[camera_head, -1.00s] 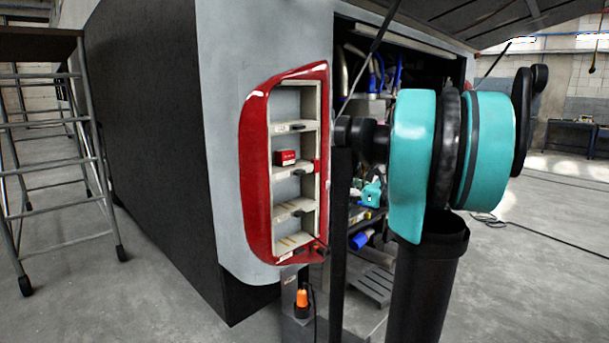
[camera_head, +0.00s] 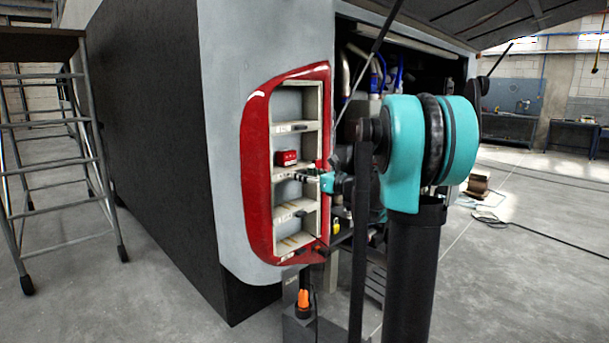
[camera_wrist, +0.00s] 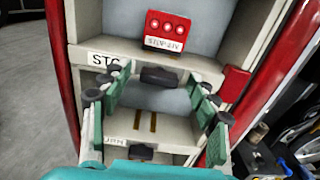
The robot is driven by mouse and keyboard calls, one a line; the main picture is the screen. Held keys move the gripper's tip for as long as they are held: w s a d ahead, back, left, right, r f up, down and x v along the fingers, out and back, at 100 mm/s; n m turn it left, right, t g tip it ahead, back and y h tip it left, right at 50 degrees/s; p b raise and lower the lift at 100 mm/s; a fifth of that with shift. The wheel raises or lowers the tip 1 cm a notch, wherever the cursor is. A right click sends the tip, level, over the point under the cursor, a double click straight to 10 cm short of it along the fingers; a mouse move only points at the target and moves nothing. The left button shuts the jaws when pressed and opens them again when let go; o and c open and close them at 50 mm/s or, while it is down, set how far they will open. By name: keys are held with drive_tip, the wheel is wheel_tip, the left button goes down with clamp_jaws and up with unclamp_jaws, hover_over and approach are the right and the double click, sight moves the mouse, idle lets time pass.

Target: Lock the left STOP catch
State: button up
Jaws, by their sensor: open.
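The red lamp block (camera_wrist: 167,33), lettered "STOP", sits in a compartment of the lamp housing; it also shows in the head view (camera_head: 287,158). A black catch (camera_wrist: 159,76) is on the shelf edge below it, right of a label (camera_wrist: 104,61) reading "STO"; whether it is locked I cannot tell. My gripper (camera_wrist: 158,92) is open and empty in front of the housing, its green fingers apart on either side of the catch in the wrist view. I cannot tell if it touches anything. In the head view my gripper (camera_head: 324,181) is at the housing's right side.
The housing has a red surround (camera_head: 257,172) and several stacked compartments. Another black catch (camera_wrist: 141,152) is on the lower shelf. A red tab (camera_wrist: 235,84) stands at the right edge. An open bay (camera_head: 420,65) is right of the housing; a ladder platform (camera_head: 55,150) is at left.

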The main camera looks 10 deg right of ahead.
drive_tip(key=shift+w+a, duration=0.2)
drive_tip(key=shift+w, duration=0.05)
drive_tip(key=shift+c, duration=0.6)
drive_tip(key=c, duration=1)
drive_tip(key=shift+c, duration=0.2)
